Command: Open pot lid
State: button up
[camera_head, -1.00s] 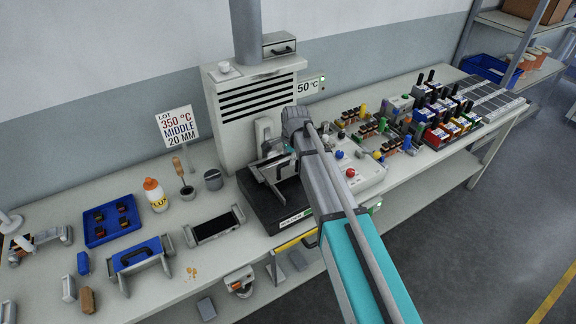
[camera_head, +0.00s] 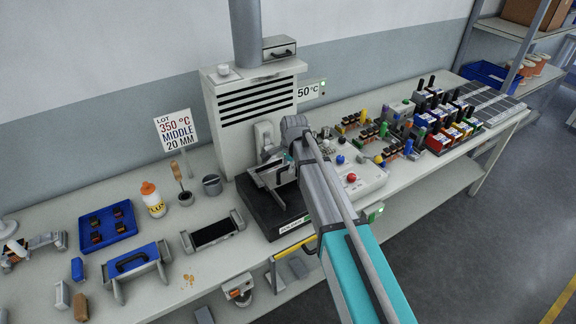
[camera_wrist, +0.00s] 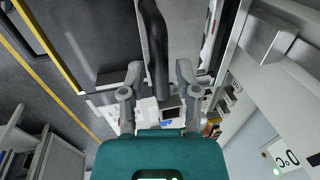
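The solder pot is a black box (camera_head: 262,222) with a label on its front, in front of the grey vented fume hood (camera_head: 228,140). My gripper (camera_head: 268,176) is over the pot in the head view, partly hidden behind my arm. In the wrist view, my gripper (camera_wrist: 158,84) has its two grey fingers apart. A curved black handle (camera_wrist: 156,55), apparently the pot lid's, passes between them with gaps on both sides. A pale plate (camera_wrist: 186,35) shows beside the handle. I cannot tell whether the lid is raised.
To the left are a dark tray (camera_head: 212,233), a blue-topped fixture (camera_head: 134,260), a flux bottle (camera_head: 153,201) and a blue tray (camera_head: 107,243). A control box (camera_head: 362,178) with coloured buttons stands right of the pot. A sign (camera_head: 173,132) reads 350 °C, middle, 20 mm.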

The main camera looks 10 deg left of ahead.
grip_shut()
jog(key=s+d, duration=0.4)
jog(key=s, duration=0.1)
jog(key=shift+s, duration=0.2)
jog(key=shift+o, duration=2)
grip_release()
jog(key=shift+w, duration=0.15)
